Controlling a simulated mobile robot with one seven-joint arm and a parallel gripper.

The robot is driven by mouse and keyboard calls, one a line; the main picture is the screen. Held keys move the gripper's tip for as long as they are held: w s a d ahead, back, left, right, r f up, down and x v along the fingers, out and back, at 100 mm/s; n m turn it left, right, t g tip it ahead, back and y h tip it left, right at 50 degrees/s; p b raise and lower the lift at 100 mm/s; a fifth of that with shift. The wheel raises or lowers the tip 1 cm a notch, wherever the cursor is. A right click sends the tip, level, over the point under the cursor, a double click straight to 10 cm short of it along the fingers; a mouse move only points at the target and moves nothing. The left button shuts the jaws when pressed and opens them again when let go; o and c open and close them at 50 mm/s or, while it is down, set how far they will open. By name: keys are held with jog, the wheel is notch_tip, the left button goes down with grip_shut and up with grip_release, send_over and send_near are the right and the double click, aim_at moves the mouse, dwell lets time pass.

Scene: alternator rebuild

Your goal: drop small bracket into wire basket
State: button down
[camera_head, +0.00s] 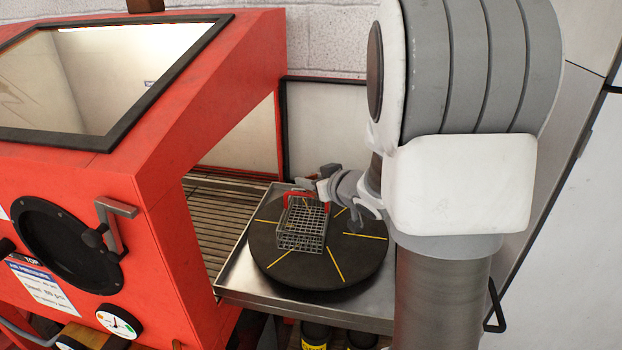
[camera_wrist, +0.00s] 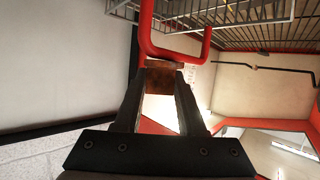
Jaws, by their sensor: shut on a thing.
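The wire basket (camera_head: 302,239) is grey mesh with a red handle (camera_head: 287,199) and stands on the black turntable. My gripper (camera_head: 308,186) is beside the handle, over the far end of the basket. In the wrist view my gripper (camera_wrist: 162,68) is shut on a small rusty-brown piece (camera_wrist: 160,79), which looks like the small bracket. Its full shape is hidden between the fingers. The red handle (camera_wrist: 180,56) shows close to the fingertips; I cannot tell whether they touch. Part of the basket mesh (camera_wrist: 235,12) shows at the top.
The black turntable (camera_head: 350,262) with yellow lines sits on a metal tray (camera_head: 240,284). A red blast cabinet (camera_head: 165,190) with an open side stands at the left, with a slatted floor (camera_head: 215,215) inside. A framed pale panel (camera_head: 325,130) stands behind the turntable.

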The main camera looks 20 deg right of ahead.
jog(key=shift+c, duration=2.1)
grip_release()
jog(key=shift+s+r, duration=0.1)
